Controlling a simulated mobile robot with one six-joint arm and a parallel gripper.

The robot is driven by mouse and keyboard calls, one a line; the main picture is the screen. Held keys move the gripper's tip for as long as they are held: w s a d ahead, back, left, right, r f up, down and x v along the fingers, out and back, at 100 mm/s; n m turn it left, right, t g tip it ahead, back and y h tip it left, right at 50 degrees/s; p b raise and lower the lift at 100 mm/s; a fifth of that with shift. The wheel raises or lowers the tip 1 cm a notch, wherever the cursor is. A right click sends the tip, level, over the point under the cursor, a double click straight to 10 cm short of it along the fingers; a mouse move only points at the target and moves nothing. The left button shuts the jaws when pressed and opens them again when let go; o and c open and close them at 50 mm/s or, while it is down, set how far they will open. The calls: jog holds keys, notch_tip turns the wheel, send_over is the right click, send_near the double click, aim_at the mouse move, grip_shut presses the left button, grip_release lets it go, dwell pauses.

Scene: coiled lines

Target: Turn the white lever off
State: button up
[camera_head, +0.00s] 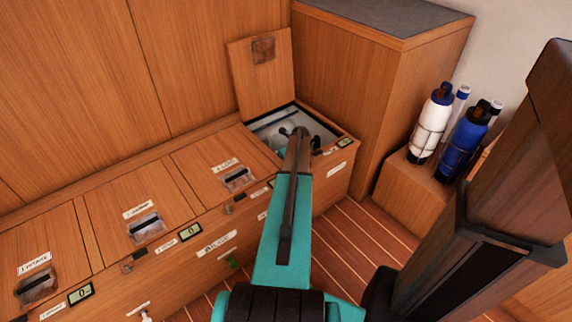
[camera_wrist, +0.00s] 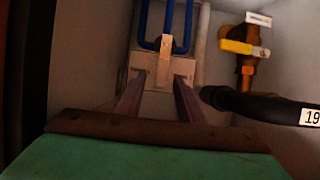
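My gripper (camera_wrist: 160,77) is inside the open compartment (camera_head: 334,150) at the far right end of the wooden bench. Its two fingers are apart in the wrist view. A pale, narrow upright bar (camera_wrist: 165,60) shows between and just beyond the fingertips, in front of a blue loop (camera_wrist: 148,30). It may be the white lever, but the dim light leaves this unclear. I cannot tell whether the fingers touch it. In the head view my arm hides most of the compartment's inside. A small white fitting (camera_head: 146,315) shows low on the bench front, cut off by the frame edge.
A yellow-handled valve (camera_wrist: 240,47) and a black hose (camera_wrist: 265,106) marked 19 lie right of the fingers. The raised lid (camera_head: 262,85) stands behind the opening. A tall cabinet (camera_head: 385,85) and bottles (camera_head: 433,120) are to the right.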

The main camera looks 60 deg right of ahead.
jog(key=shift+s+r, duration=0.1)
jog(key=shift+r, duration=0.1)
jog(key=p+v, duration=0.3)
jog(key=v, duration=1)
jog(key=shift+r, duration=0.2)
dwell(0.3)
